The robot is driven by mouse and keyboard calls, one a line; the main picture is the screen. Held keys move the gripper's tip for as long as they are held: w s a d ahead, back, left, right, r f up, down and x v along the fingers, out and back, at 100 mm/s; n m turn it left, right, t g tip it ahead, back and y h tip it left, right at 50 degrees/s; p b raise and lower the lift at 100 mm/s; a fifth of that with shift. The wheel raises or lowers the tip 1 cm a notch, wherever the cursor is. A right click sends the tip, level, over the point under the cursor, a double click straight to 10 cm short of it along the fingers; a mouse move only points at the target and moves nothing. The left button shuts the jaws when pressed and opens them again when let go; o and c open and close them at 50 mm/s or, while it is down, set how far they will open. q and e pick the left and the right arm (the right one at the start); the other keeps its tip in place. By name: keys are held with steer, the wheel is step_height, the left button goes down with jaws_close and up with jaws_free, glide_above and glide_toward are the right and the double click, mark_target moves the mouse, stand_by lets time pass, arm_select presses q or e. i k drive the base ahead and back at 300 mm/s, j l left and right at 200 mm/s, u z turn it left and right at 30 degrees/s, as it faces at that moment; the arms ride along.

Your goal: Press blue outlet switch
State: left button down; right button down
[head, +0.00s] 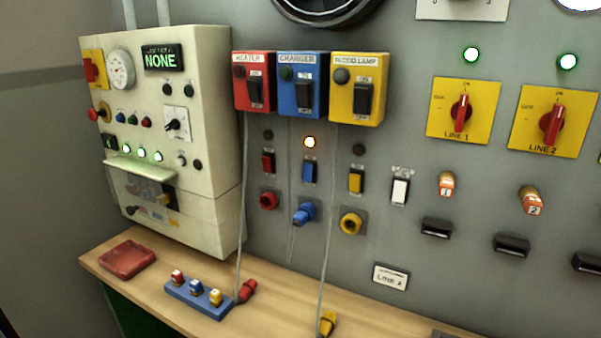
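The blue outlet switch (309,171) is a small blue rocker in a dark frame on the grey wall panel, in the middle of the head view. A lamp (309,142) above it glows warm white. Below it, a blue plug (305,212) sits in the blue outlet. The blue CHARGER box (297,108) with a black rocker hangs above this column. Neither of my grippers is in view, and nothing covers the switch.
A red switch (267,162) and a yellow switch (356,181) flank the blue one, with unlit lamps above. Cords hang nearby. A red plug (246,291) and yellow plug (327,322) rest on the wooden bench (270,318). A cream control cabinet (215,200) protrudes at left.

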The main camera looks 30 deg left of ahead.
mark_target(308, 168)
steer(key=j+u, duration=0.2)
steer(key=j, duration=0.7)
steer(key=j+u, duration=0.25)
steer(key=j, duration=0.6)
steer(key=i+j+u, duration=0.2)
steer(key=j, duration=0.7)
steer(key=k, duration=0.1)
